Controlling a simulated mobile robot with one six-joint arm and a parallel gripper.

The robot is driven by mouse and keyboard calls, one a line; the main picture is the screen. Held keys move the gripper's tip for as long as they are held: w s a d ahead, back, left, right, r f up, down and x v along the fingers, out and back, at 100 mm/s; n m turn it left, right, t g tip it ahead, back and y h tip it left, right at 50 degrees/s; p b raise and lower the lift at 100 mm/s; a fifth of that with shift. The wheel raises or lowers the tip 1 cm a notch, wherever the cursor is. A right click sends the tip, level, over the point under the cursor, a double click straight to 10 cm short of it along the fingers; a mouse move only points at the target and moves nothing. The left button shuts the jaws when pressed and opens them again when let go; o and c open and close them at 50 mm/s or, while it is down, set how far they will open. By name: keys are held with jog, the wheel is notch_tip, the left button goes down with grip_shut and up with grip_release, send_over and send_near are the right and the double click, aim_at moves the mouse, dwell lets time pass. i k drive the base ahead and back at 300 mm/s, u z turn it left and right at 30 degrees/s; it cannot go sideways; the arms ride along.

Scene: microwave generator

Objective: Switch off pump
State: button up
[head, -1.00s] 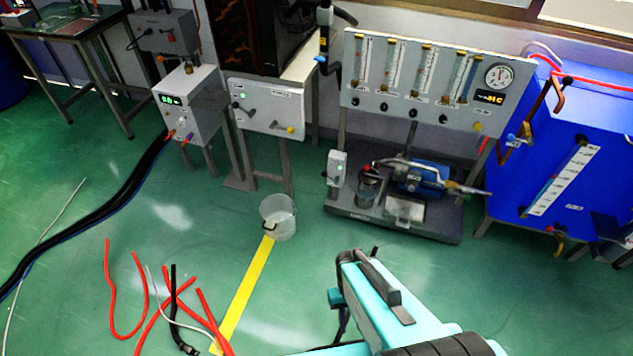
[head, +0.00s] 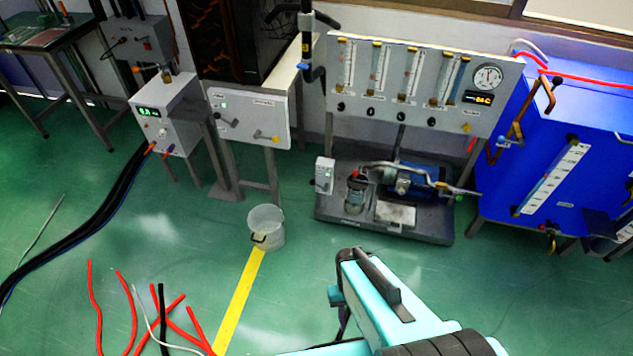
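The blue pump (head: 413,180) sits on a dark grey base (head: 335,212) under the flow-meter panel, right of the middle in the head view. A small grey switch box (head: 325,176) with a lit green light stands at the left edge of that base. Its switch is too small to read. My teal arm shows in the foreground below, apart from the pump and the box. My gripper is not in view.
The flow-meter panel (head: 420,82) stands above the pump, with a blue tank (head: 560,150) to its right. A clear bucket (head: 266,228) stands on the floor left of the base. Red hoses (head: 130,310) lie at the lower left.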

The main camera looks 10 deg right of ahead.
aim_at(313, 182)
jog(key=i, duration=0.75)
jog(key=u, duration=0.1)
jog(key=k, duration=0.5)
jog(key=u, duration=0.85)
jog(key=i, duration=0.5)
jog(key=z, duration=0.2)
